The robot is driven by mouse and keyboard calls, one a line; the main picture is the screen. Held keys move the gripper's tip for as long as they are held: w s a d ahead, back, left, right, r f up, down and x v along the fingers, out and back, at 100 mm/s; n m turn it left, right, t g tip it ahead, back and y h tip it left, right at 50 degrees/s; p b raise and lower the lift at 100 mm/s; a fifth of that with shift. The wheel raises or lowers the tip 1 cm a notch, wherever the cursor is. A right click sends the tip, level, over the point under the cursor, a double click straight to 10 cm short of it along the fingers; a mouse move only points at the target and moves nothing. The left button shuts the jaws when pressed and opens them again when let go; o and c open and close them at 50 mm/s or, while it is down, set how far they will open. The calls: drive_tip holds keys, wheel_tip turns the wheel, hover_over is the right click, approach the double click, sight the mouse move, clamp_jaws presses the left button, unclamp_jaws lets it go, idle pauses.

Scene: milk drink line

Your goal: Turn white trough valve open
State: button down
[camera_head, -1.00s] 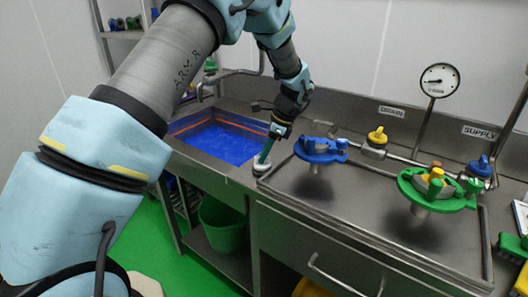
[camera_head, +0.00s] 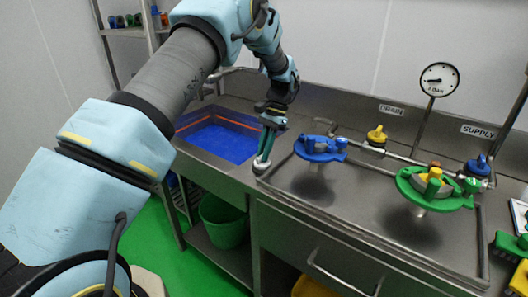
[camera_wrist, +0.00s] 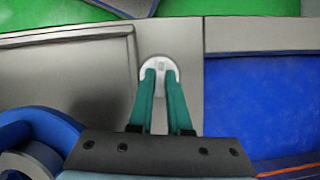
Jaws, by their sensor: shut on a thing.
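The white trough valve (camera_head: 261,168) is a small round white knob on the steel rim between the blue-filled trough (camera_head: 222,142) and the steel worktop. It also shows in the wrist view (camera_wrist: 158,61), with a raised grip in its middle. My gripper (camera_head: 263,157) points steeply down onto it. Its two teal fingers (camera_wrist: 160,75) are shut on the knob, one on each side of its middle. The fingers partly cover the knob, so I cannot read its exact turn angle.
A blue clamp fitting (camera_head: 320,150) stands just right of my gripper. A green one (camera_head: 434,188) stands further right. A yellow drain valve (camera_head: 376,136), a blue supply valve (camera_head: 477,166) and a gauge (camera_head: 439,79) are at the back. A green bucket (camera_head: 224,222) is below.

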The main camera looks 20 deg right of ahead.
drive_tip(key=shift+n+g, duration=0.3)
drive_tip(key=shift+n, duration=0.5)
drive_tip(key=c, duration=0.9)
unclamp_jaws()
drive_tip(key=shift+o, duration=0.2)
drive_tip(key=b+v, duration=0.2)
drive_tip(key=v, duration=0.8)
drive_tip(key=shift+r+b, duration=0.3)
drive_tip(key=shift+r, duration=0.1)
drive_tip(key=shift+w+a, duration=0.15)
